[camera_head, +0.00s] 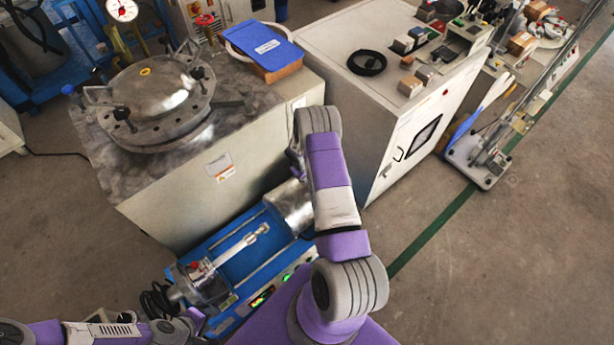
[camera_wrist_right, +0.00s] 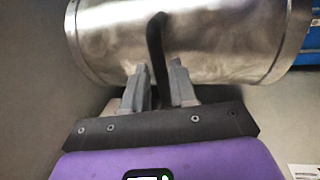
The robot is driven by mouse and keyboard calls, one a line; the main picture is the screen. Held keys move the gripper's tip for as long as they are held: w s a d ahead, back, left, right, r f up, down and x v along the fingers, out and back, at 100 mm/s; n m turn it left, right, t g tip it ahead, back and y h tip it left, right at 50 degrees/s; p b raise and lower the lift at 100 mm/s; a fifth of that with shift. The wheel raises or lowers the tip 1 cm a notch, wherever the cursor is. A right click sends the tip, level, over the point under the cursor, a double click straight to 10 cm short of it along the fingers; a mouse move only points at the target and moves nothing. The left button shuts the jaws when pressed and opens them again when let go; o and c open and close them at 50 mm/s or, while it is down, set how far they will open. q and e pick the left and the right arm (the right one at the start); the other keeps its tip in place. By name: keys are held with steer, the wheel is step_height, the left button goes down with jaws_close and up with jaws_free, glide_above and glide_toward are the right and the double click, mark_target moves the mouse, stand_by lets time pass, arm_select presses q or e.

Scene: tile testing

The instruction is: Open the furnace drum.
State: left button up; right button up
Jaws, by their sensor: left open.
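The furnace drum (camera_head: 291,207) is a shiny metal cylinder at the right end of a blue bench machine in the head view. Part of it is behind my right arm. In the right wrist view the drum (camera_wrist_right: 215,38) fills the top, with a black bar handle (camera_wrist_right: 155,45) on its front. In the head view my right arm hides most of that gripper. My left gripper (camera_head: 196,318) is low at the left, open, near the machine's front left corner.
A grey cabinet with a round metal lidded vessel (camera_head: 155,95) stands behind the blue machine (camera_head: 225,268). A white cabinet (camera_head: 400,140) stands behind my right arm. Black cables (camera_head: 158,300) lie at the machine's left end.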

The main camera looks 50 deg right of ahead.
steer(key=shift+o, duration=1.1)
step_height(320, 180, up, 8)
steer(key=a+p, duration=0.1)
steer(key=p, duration=0.1)
steer(key=shift+a+f, duration=0.25)
steer(key=shift+w, duration=0.15)
steer(key=s+a+y+p, duration=0.1)
steer(key=s+a+y, duration=0.1)
steer(key=a, duration=1)
steer(key=s+a+y+p, duration=0.1)
steer(key=s+a+y, duration=0.15)
steer(key=a, duration=0.95)
steer(key=s+a+r+m+y+p, duration=0.1)
steer(key=s+a+r, duration=0.3)
steer(key=s+a, duration=0.6)
steer(key=shift+a+r+t+y, duration=0.25)
steer(key=shift+a+t+y, duration=0.2)
steer(key=shift+a, duration=0.7)
